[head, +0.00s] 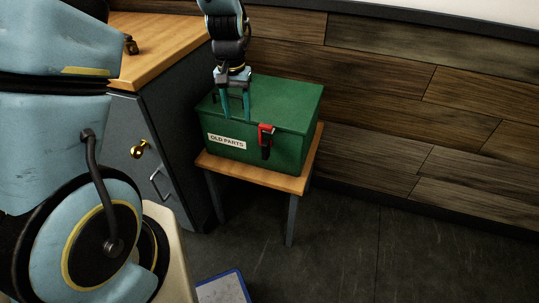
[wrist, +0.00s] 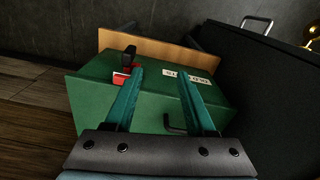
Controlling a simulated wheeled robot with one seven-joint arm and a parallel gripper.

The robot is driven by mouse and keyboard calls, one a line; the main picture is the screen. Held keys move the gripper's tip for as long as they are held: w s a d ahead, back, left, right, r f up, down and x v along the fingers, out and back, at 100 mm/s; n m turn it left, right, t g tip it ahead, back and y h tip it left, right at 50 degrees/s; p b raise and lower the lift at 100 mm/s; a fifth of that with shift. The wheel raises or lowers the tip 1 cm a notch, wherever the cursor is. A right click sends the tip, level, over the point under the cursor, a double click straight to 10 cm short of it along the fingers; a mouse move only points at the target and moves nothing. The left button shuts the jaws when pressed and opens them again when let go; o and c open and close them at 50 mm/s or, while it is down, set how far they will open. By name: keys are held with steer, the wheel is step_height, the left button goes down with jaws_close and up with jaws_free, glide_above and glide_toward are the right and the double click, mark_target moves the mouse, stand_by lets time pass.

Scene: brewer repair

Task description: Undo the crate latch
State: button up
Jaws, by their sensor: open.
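A green crate (head: 285,108) labelled "OLD PARTS" sits closed on a small wooden stool; it also fills the middle of the wrist view (wrist: 150,112). Its latch (head: 266,137) is red and black and sits on the front face at the lid's edge, right of the label (head: 227,141). In the wrist view the latch (wrist: 124,72) shows just left of the left finger's tip. My gripper (head: 234,117) is open and empty, fingers pointing down over the crate's front left part. In the wrist view its fingertips (wrist: 161,71) are spread wide. I cannot tell whether they touch the crate.
A dark handle (wrist: 175,126) stands on the crate's lid. The wooden stool (head: 292,184) leaves a narrow rim around the crate. A grey cabinet (head: 165,130) with a brass knob and a metal handle stands at left. A plank wall (head: 400,100) is behind; the floor at right is clear.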

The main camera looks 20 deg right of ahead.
steer(key=m, duration=0.2)
glide_above(265, 143)
step_height(265, 143, down, 5)
steer(key=shift+r, duration=0.15)
steer(key=shift+s+d+f, duration=0.1)
steer(key=shift+d+f, duration=0.05)
steer(key=shift+f, duration=0.15)
step_height(265, 143, down, 10)
steer(key=shift+f+p, duration=0.1)
steer(key=shift+p, duration=0.2)
jaws_close()
stand_by(0.6)
